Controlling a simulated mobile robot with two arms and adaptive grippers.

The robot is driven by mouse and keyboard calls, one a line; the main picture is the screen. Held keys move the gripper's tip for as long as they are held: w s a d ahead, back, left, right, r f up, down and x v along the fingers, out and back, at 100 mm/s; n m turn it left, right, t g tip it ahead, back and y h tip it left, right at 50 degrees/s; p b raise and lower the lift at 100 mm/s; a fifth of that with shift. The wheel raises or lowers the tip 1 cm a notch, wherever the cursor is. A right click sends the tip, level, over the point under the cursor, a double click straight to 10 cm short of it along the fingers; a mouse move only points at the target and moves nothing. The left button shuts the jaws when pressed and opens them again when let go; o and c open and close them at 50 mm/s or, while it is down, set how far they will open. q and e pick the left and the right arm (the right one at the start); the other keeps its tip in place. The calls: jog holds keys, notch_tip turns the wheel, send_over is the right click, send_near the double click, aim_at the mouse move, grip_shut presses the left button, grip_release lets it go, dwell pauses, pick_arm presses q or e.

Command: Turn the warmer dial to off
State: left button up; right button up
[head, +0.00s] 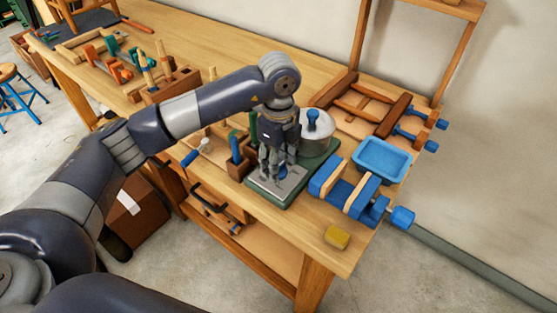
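A green warmer (308,182) with a grey sloped front plate (264,187) stands on the wooden workbench near its front edge. A grey pot (316,130) with a blue lid knob sits on its back part. My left gripper (276,174) points down over the front plate. A small blue part (283,175), which looks like the dial, shows at its fingertips, mostly hidden by the fingers. I cannot tell whether the fingers are open or closed on it. My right gripper is not in view.
A blue vise (345,186) and a blue tray (381,160) lie right of the warmer, with a yellow block (337,237) at the bench corner. A tool holder (238,165) stands close on the left. A wooden chair frame (375,105) lies behind.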

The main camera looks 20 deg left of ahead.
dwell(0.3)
pick_arm(q)
notch_tip(320, 180, up, 12)
dwell(0.5)
dwell(0.3)
